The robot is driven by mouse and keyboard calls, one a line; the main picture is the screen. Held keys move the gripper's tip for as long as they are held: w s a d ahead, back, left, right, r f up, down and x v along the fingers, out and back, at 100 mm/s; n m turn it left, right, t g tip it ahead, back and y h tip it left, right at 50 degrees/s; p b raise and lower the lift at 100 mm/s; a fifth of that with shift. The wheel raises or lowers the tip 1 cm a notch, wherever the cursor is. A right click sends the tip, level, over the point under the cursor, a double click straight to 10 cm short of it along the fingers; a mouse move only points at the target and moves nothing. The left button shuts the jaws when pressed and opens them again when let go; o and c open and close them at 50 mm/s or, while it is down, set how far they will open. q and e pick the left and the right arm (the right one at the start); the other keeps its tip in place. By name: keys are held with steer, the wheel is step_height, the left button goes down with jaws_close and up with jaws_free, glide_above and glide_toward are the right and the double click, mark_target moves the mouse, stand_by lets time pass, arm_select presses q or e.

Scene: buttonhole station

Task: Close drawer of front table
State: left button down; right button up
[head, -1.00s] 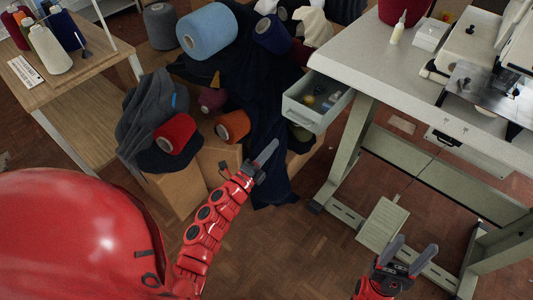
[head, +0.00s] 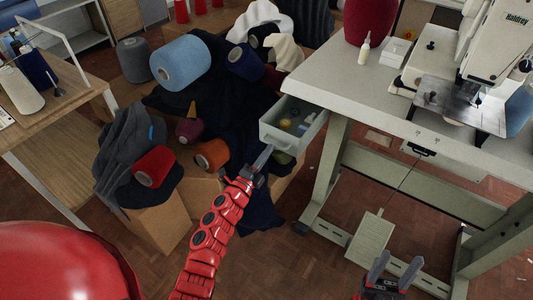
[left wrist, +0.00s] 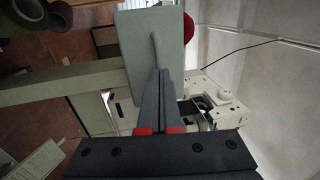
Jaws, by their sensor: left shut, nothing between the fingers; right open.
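The drawer (head: 282,140) of the pale front table (head: 375,82) stands pulled out at the table's left end, with small items inside. Its front panel (left wrist: 128,32) and bar handle (left wrist: 156,52) show in the left wrist view. My left gripper (head: 264,156) is shut and empty, its fingertips close in front of the drawer front. In the left wrist view the shut fingers (left wrist: 158,95) point at the panel near the handle; I cannot tell whether they touch it. My right gripper (head: 393,270) is open and empty, low in front of the table, away from the drawer.
A sewing machine (head: 497,50) and a dark red cone (head: 370,20) stand on the table. Cardboard boxes with dark cloth and yarn cones, including a blue one (head: 181,62), crowd the drawer's left. A foot pedal (head: 370,238) is under the table. The floor in front is clear.

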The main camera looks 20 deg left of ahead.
mark_target(298, 124)
arm_select(q)
steer(key=f+b+x, duration=0.1)
steer(key=b+x, duration=0.3)
steer(key=x, duration=0.2)
steer(key=f+b+x, duration=0.1)
steer(key=b+x, duration=0.4)
steer(key=x, duration=0.2)
steer(key=f+b+x, duration=0.2)
steer(key=b+x, duration=0.2)
steer(key=x, duration=0.3)
steer(key=shift+w+d, duration=0.3)
steer(key=shift+w, duration=0.1)
steer(key=shift+w+r+b, duration=0.15)
steer(key=shift+w+b, duration=0.15)
steer(key=shift+b, duration=0.05)
steer(key=shift+r, duration=0.45)
